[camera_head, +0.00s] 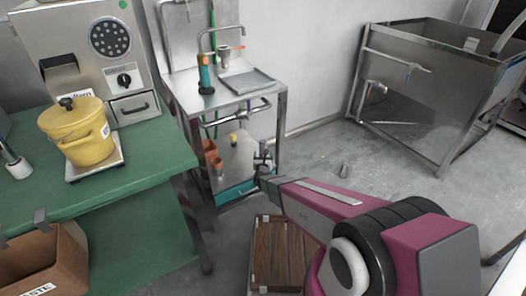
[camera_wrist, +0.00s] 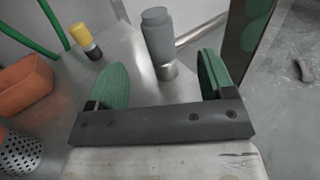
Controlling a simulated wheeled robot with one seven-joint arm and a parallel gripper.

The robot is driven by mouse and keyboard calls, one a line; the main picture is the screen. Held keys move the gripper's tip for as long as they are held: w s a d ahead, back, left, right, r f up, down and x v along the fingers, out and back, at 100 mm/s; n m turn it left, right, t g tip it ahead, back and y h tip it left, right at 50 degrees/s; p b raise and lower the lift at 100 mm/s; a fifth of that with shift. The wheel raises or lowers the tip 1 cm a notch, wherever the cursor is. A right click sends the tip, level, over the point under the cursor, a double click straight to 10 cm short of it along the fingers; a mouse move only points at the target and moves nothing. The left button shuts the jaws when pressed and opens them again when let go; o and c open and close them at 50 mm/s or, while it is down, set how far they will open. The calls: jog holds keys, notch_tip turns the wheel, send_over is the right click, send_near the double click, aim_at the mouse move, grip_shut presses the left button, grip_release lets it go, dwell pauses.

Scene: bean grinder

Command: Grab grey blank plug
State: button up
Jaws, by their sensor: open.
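The grey blank plug (camera_wrist: 157,35) is a grey cylinder with a narrower top and a shiny metal lower end. In the wrist view it stands on the metal shelf (camera_wrist: 125,50), ahead of and between the two green finger pads. My gripper (camera_wrist: 161,66) is open, with a clear gap between the pads and nothing held.
A yellow-and-black plug (camera_wrist: 86,41) stands left of the grey one. An orange box (camera_wrist: 22,85) and a perforated metal cup (camera_wrist: 20,150) are further left. A metal leg (camera_wrist: 246,40) rises close to the right finger. The upper shelf (camera_head: 215,95) is above the gripper.

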aim_at(263, 147)
jog(key=w, duration=0.4)
jog(key=shift+w, duration=0.35)
jog(key=w, duration=0.4)
jog(key=shift+w+a+f, duration=0.2)
jog(key=shift+a+f, duration=0.05)
jog(key=shift+f, duration=0.05)
jog(key=shift+w, duration=0.4)
jog(key=shift+c, duration=0.3)
jog(key=shift+r, duration=0.1)
jog(key=c, duration=1.2)
jog(key=shift+r, duration=0.1)
